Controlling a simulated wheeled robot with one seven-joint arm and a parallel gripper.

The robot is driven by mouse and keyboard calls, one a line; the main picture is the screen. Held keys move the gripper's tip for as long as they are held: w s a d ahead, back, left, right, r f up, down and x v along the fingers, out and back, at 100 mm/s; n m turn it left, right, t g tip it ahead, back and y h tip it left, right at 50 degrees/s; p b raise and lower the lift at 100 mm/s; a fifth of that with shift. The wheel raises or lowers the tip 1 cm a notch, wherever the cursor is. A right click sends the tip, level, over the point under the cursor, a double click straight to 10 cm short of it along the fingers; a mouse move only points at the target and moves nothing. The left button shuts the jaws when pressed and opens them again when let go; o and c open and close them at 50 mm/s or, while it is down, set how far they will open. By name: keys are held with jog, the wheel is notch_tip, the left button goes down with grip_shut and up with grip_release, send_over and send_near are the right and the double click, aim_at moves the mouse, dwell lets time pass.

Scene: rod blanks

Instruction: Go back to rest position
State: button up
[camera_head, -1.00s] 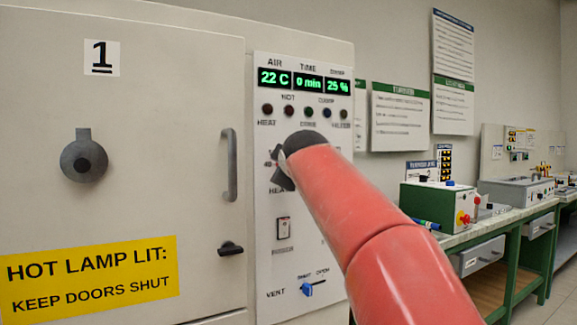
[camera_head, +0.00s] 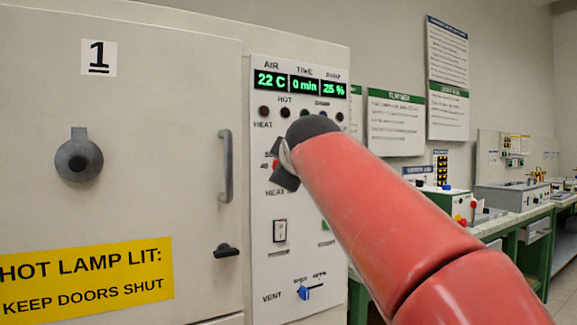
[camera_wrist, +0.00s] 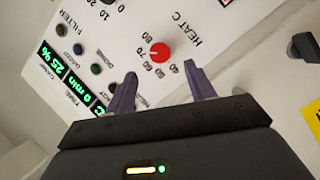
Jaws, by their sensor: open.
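My gripper (camera_wrist: 160,88) is open and empty in the wrist view, its two dark fingers apart in front of the cabinet's control panel (camera_wrist: 125,30). The red heat knob (camera_wrist: 160,52) shows beyond and between the fingertips, with a gap to each finger in the picture. In the head view my red arm reaches up from the lower right to the panel (camera_head: 262,225), and the gripper's dark end (camera_head: 284,165) covers most of the heat knob. The panel display (camera_head: 300,82) reads 22 C, 0 min and 25 %.
The cabinet door (camera_head: 120,210) marked 1 is shut, with a vertical handle (camera_head: 226,165) and a small latch (camera_head: 226,250). A white switch (camera_head: 280,231) and blue vent lever (camera_head: 303,292) sit low on the panel. Benches with equipment (camera_head: 520,195) stand at right.

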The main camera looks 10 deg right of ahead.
jog(key=shift+f, duration=0.1)
jog(key=s+f+m+g, duration=0.3)
jog(key=s+f, duration=0.7)
jog(key=f, duration=0.4)
jog(key=s+f+m+g, duration=0.4)
jog(key=s+f, duration=0.6)
jog(key=f, duration=0.4)
jog(key=s+d+f+m+g+y, duration=0.1)
jog(key=s+f+m+g, duration=0.2)
jog(key=s+f, duration=0.7)
notch_tip(320, 180, down, 4)
jog(key=shift+f+m+g, duration=0.1)
jog(key=shift+m+g, duration=0.2)
jog(key=shift+m, duration=0.4)
jog(key=shift+d, duration=0.1)
jog(key=shift+c, duration=0.4)
